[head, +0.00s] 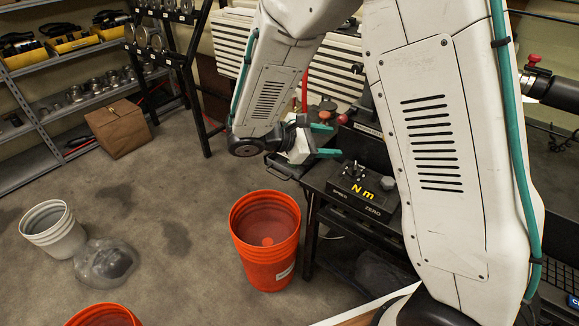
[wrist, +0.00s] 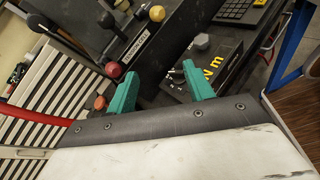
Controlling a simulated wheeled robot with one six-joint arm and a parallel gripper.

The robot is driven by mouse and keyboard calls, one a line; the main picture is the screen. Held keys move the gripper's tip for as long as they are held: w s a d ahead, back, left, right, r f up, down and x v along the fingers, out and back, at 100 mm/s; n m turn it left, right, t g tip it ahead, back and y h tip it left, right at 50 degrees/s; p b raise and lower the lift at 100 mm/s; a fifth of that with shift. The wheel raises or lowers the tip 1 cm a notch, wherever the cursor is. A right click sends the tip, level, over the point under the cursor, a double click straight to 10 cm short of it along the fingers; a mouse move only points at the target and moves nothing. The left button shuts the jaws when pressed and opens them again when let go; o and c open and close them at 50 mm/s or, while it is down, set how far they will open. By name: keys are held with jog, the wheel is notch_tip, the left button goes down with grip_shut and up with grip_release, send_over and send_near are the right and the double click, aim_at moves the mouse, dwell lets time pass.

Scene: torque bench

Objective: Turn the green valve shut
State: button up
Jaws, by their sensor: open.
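My gripper (head: 325,140) has two teal fingers, spread apart with nothing between them. It hangs at the near left side of the dark bench. In the wrist view my gripper (wrist: 160,80) points over the dark bench top, its fingers apart. I cannot make out a green valve in either view; my arm covers much of the bench in the head view.
A torque display box reading "Nm" (head: 362,188) stands near my gripper. A red knob (wrist: 113,70) and an orange knob (wrist: 100,102) are beside the left finger. A yellow knob (wrist: 157,13) is farther off. An orange bucket (head: 265,262) stands on the floor.

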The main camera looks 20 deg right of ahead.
jog(key=w+a+f+n+t, duration=0.4)
jog(key=a+f+n+t, duration=0.15)
jog(key=f, duration=0.35)
jog(key=w+a+f+n+t, duration=0.5)
jog(key=a+f+n, duration=0.1)
jog(key=f, duration=0.3)
jog(key=x, duration=0.7)
jog(key=shift+d+r, duration=0.15)
jog(key=shift+d, duration=0.25)
jog(key=c, duration=1)
